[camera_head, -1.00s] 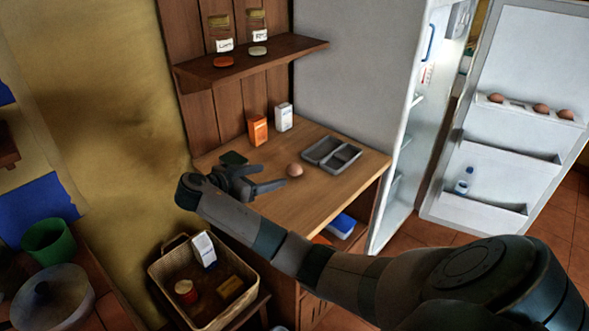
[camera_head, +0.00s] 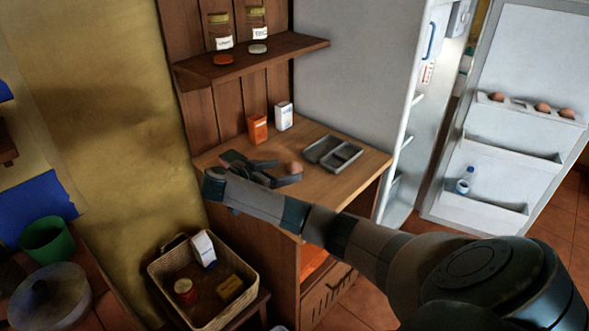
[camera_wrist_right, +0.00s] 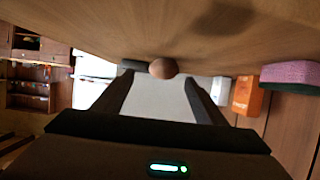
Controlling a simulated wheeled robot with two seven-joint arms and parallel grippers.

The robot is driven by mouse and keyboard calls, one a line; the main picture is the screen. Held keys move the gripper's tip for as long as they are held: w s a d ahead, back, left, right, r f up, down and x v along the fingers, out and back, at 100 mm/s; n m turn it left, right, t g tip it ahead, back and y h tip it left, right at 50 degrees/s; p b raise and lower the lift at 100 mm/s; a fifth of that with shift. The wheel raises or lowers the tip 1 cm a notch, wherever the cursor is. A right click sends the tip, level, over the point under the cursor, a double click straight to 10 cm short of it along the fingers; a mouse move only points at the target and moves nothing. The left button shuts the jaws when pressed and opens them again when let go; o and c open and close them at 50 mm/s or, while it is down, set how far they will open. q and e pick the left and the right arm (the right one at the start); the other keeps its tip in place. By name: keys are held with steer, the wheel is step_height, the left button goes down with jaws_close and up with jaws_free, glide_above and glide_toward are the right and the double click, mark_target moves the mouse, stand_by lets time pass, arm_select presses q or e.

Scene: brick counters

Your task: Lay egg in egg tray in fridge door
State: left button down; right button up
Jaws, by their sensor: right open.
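A brown egg (camera_head: 296,168) lies on the wooden counter. My right gripper (camera_head: 289,171) is open and low over the counter, its fingers pointing at the egg. In the right wrist view the egg (camera_wrist_right: 163,68) shows between the fingertips, at their far end; I cannot tell whether they touch it. The fridge door (camera_head: 520,55) stands wide open at the right. Its upper shelf, the egg tray (camera_head: 522,106), holds three eggs with gaps between them. My left gripper is not in view.
A grey divided tray (camera_head: 333,154) lies on the counter right of the egg. An orange carton (camera_head: 257,129) and a white carton (camera_head: 284,116) stand behind. A wall shelf (camera_head: 252,61) with jars hangs above. A basket (camera_head: 205,285) stands below left. A bottle (camera_head: 466,180) stands in a lower door shelf.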

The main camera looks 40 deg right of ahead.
mark_target(291, 168)
steer(key=shift+d, duration=0.1)
steer(key=shift+w+d+f, duration=0.1)
steer(key=shift+d, duration=0.05)
steer(key=shift+w+x, duration=0.2)
steer(key=shift+x, duration=2.1)
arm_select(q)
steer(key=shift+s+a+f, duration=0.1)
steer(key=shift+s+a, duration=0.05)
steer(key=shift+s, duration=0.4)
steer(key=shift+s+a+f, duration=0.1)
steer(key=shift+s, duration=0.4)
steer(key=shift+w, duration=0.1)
arm_select(e)
steer(key=c, duration=0.8)
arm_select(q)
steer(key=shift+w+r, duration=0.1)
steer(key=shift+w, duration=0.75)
arm_select(e)
steer(key=shift+c, duration=0.2)
